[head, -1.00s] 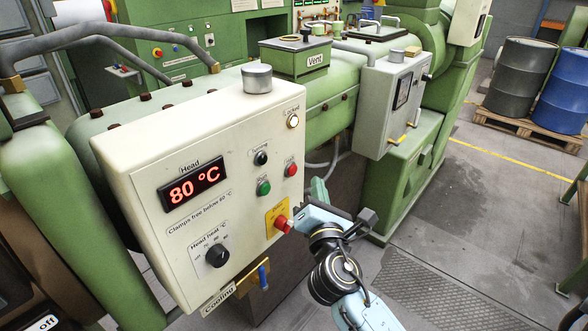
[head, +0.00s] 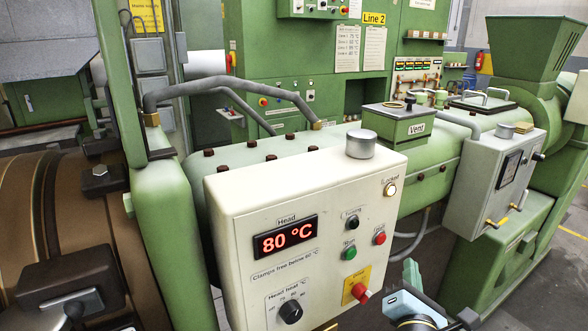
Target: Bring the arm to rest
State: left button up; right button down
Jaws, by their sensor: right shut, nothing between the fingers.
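My right gripper (head: 411,274) is at the bottom edge of the head view, just right of the white control box (head: 235,215). Its green fingers are shut and hold nothing. The rest of the right arm is mostly cut off by the picture's lower edge. The red push button (head: 361,292) on its yellow plate is left of the gripper, with a gap between them in the picture. My left gripper is not in view.
The box has a display (head: 285,237) reading 80 °C, a black dial (head: 290,312) and a lit lamp marked Locked (head: 389,189). A grey cabinet (head: 484,185) stands to the right. A green post (head: 165,235) and brown cylinder (head: 60,215) are left.

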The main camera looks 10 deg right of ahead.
notch_tip(320, 180, down, 22)
jog(key=a+m+g+y+b, duration=0.2)
jog(key=m+g+y+b, duration=0.1)
jog(key=g, duration=0.1)
jog(key=s+a+f+m+g+y+b, duration=0.15)
jog(key=s+f, duration=0.25)
jog(key=f, duration=0.4)
jog(key=s+f+m+g+b, duration=0.1)
jog(key=s+f+m+g, duration=0.15)
jog(key=f, duration=0.55)
jog(key=s+a+f+m+g+y+b, duration=0.1)
jog(key=s+f+m, duration=0.1)
jog(key=s+f, duration=0.35)
jog(key=s+f+m+g+y+b, duration=0.1)
jog(key=s+f+m+g, duration=0.3)
jog(key=s+f, duration=0.8)
jog(key=s+f+m+g+b, duration=0.4)
jog(key=s+f+m, duration=0.4)
jog(key=s+f, duration=0.5)
jog(key=s, duration=0.5)
jog(key=shift+s+d+m+y+b, duration=0.15)
jog(key=shift+d+m+y+b, duration=0.15)
jog(key=shift+y+b, duration=0.05)
jog(key=c, duration=2.1)
grip_release()
